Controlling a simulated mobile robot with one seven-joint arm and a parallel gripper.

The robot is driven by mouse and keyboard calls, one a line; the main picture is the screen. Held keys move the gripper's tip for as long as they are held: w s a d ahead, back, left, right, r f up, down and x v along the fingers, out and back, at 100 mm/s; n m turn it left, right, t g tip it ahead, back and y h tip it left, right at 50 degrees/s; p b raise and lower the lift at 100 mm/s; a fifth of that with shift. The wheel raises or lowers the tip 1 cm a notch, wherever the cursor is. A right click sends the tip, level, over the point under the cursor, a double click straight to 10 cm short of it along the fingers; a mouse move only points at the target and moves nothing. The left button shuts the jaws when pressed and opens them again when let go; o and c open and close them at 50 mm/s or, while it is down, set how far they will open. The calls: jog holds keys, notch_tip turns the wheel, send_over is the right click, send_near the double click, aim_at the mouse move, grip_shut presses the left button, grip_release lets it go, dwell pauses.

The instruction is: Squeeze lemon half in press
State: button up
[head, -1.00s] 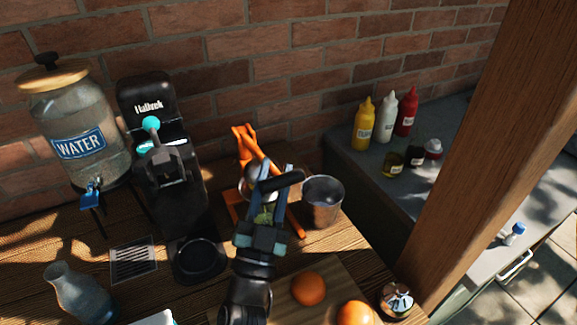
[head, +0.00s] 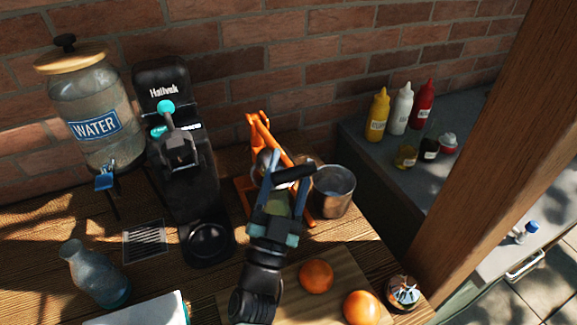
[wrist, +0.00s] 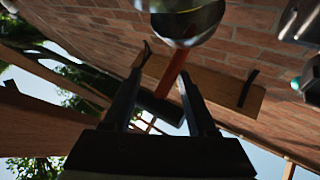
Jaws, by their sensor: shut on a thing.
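The orange press (head: 258,130) stands on the wooden table, with its lever sloping down toward my arm. My gripper (head: 287,180) is shut on the black handle (head: 296,173) of the lever. In the wrist view the handle (wrist: 160,107) lies crosswise between the fingers, below the orange lever shaft (wrist: 172,75). The press's shiny metal bowl (wrist: 188,22) shows beyond it at the top. I cannot make out the lemon half; the bowl and my fingers hide the inside of the press. A pale greenish patch shows between my fingers in the head view, but I cannot tell what it is.
A metal cup (head: 333,190) stands close right of the press. The black coffee machine (head: 175,160) and water jar (head: 92,125) are to the left. A cutting board (head: 335,272) with two oranges (head: 316,276) lies in front. A wooden post (head: 490,150) rises at right.

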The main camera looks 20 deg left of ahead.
jog(key=shift+a+f+y, duration=0.1)
jog(key=shift+y, duration=0.2)
jog(key=shift+s+f, duration=0.1)
jog(key=s+d, duration=0.1)
jog(key=s, duration=1.2)
jog(key=shift+f, duration=0.1)
